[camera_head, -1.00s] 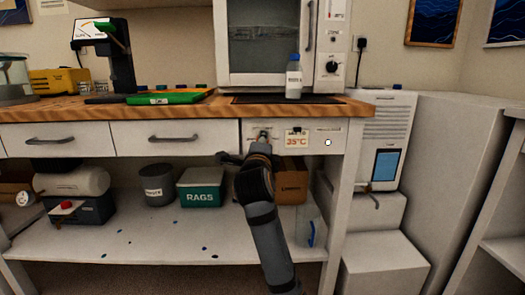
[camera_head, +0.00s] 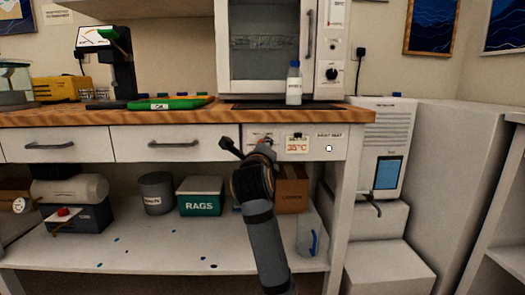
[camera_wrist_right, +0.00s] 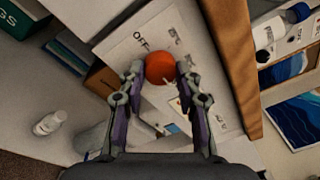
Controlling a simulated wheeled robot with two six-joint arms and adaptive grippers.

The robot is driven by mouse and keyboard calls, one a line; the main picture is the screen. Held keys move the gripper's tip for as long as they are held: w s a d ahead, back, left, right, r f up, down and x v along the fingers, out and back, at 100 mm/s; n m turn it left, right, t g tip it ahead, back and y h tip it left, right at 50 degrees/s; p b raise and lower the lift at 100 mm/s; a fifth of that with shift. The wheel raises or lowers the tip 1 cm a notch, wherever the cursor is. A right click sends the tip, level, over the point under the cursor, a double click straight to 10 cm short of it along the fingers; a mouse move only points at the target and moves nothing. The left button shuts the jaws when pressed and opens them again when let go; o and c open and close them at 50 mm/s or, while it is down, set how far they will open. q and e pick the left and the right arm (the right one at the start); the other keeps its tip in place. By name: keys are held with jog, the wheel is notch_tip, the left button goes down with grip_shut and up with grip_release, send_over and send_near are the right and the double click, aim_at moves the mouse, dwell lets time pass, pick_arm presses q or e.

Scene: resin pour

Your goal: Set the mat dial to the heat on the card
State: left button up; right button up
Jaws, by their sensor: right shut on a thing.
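The mat dial (camera_wrist_right: 159,67) is a round orange-red knob on the white bench-front panel (camera_wrist_right: 126,48), with "OFF" printed near it in the right wrist view. My right gripper (camera_wrist_right: 160,72) has its two fingers shut on the dial's sides. In the head view the gripper and wrist mostly hide the dial. The card (camera_head: 297,145) beside it reads 35°C in red. The dark mat (camera_head: 270,102) lies on the bench top above, with a blue-capped bottle (camera_head: 294,84) at it. The dial's pointer setting cannot be read. My left gripper is not in view.
An oven (camera_head: 268,50) stands behind the mat. Below the panel, a cardboard box (camera_head: 292,192) and a green rags box (camera_head: 201,197) stand on the lower shelf. A white unit (camera_head: 383,145) stands to the right.

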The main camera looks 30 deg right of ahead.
jog(key=o, duration=1.2)
jog(key=shift+c, duration=0.2)
jog(key=v, duration=0.7)
jog(key=shift+s+a, duration=0.2)
jog(key=shift+f, duration=0.15)
